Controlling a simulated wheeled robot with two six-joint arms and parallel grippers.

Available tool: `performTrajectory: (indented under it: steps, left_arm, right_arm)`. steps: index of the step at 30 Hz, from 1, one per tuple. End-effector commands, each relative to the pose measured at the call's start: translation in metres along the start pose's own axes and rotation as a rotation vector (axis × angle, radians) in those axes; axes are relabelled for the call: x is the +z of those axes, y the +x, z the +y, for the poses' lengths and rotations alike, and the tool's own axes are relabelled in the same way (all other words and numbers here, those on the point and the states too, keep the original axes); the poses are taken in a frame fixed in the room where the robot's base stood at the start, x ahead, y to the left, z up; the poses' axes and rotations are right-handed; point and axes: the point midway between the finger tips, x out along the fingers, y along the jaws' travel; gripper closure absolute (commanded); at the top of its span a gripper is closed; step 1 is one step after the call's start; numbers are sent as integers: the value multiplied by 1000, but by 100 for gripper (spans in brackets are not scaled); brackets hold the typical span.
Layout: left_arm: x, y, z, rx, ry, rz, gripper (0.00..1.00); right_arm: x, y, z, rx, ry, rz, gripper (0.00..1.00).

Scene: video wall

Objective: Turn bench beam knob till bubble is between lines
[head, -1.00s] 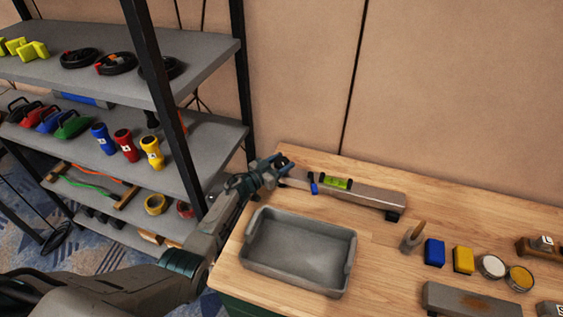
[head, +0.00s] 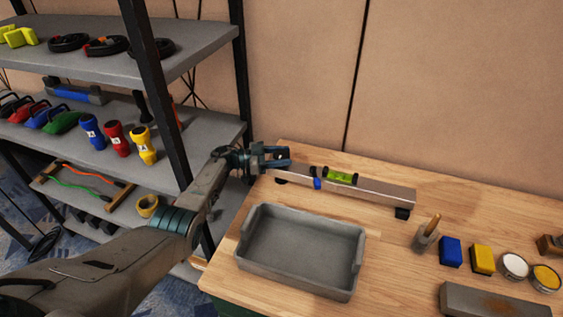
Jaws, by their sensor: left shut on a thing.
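The grey bench beam (head: 380,191) lies near the back edge of the wooden bench, on dark feet. A yellow-green bubble vial (head: 341,177) sits on its top; the bubble and lines are too small to read. A small blue part (head: 317,184) is on the beam's front side, left of the vial. My left gripper (head: 281,158) is at the beam's left end, shut on what seems to be the knob, which its fingers hide. My right gripper is not in view.
A grey open tray (head: 298,284) stands in front of the beam. To the right are a brush in a holder (head: 425,240), a blue block (head: 451,252), a yellow block (head: 482,260) and tins. A loaded shelf rack (head: 190,62) stands left of the bench.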

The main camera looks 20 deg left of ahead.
Motion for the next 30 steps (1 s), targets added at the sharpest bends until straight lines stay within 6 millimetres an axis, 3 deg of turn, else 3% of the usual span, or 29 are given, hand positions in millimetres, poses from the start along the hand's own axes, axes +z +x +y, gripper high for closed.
performTrajectory:
  steps: [14, 15, 18, 30]
  left_arm:
    - [2, 0, 1, 13, -2, -3, 74]
    - [2, 0, 1, 13, -2, -3, 46]
    - [2, 0, 1, 13, -2, -2, 30]
    - [-6, 0, 0, 13, 1, -1, 30]
  right_arm:
    - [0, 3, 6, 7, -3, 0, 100]
    - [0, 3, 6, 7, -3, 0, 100]
    - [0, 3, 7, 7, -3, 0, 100]
    - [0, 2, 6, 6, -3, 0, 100]
